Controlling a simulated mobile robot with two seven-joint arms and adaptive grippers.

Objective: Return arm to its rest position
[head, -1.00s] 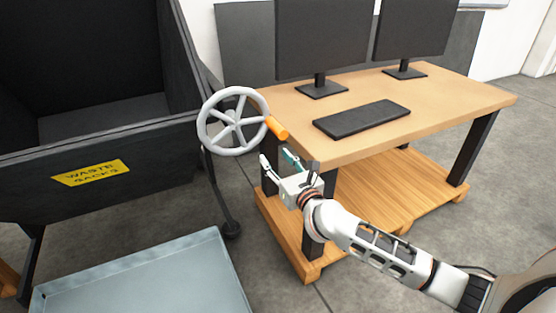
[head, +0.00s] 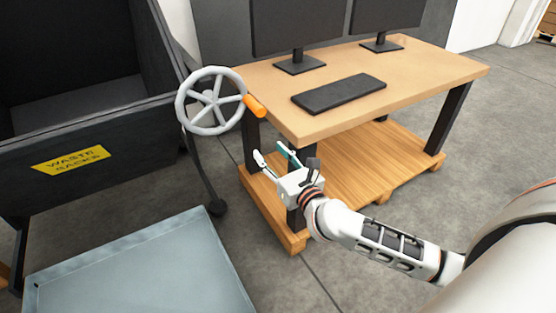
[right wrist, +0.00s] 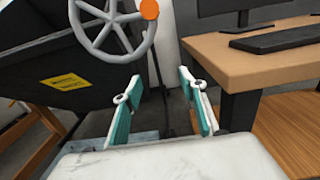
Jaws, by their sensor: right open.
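My right gripper (head: 274,156) is open and empty, in front of the desk's near left corner in the head view. Its two fingers with teal pads (right wrist: 160,105) stand apart in the right wrist view, with nothing between them. A grey handwheel (head: 211,100) with an orange handle (head: 254,105) is above and left of the gripper, apart from it. The wheel also shows at the top of the right wrist view (right wrist: 112,27). My right arm (head: 385,243) reaches in from the lower right. My left gripper is not in view.
A wooden desk (head: 420,80) carries two monitors (head: 295,25) and a black keyboard (head: 339,93); a wooden pallet-like base (head: 350,160) lies under it. A black waste-sacks bin (head: 110,128) stands left. A grey-blue tray (head: 140,270) is at lower left. Floor at right is open.

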